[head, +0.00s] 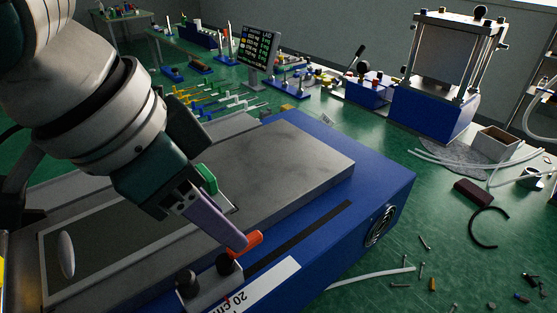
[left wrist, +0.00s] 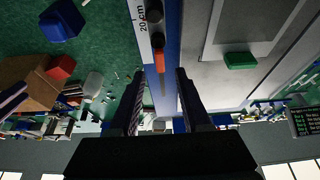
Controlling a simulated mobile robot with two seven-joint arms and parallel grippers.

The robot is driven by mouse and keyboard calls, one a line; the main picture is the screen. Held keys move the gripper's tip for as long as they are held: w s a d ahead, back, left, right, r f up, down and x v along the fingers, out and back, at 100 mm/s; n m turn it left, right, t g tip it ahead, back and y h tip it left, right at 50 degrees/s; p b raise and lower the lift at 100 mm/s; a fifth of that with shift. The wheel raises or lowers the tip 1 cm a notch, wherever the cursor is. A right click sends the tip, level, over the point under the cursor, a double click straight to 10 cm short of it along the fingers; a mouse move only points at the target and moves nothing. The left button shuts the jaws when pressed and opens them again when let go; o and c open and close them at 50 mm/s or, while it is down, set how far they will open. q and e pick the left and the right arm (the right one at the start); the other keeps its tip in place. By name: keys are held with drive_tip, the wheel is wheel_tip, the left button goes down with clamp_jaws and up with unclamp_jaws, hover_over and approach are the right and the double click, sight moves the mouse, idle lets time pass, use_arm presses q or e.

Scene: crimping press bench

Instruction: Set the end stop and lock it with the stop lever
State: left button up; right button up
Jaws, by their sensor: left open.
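The stop lever (head: 244,244) is a red handle on a black pivot, at the front edge of the blue press bed. It also shows in the left wrist view (left wrist: 159,63). The end stop (head: 212,290) is a grey block below it, with a black knob (head: 187,283), beside a white strip marked 20 cm (head: 265,284). My left gripper (left wrist: 161,74) is open and points down at the lever. In the left wrist view the red handle appears between its fingertips; I cannot tell if they touch it. One finger hides part of the lever area in the head view. My right gripper is out of view.
The blue press bed (head: 385,190) carries a grey plate (head: 290,160) and a green block (head: 206,178) close to my left gripper. A dark slot (head: 300,237) runs along the bed. Loose screws and tubes lie on the green bench at right. A blue-based press (head: 432,112) stands behind.

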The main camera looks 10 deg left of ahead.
use_arm(q)
drive_tip(key=shift+x, duration=2.25)
clamp_jaws()
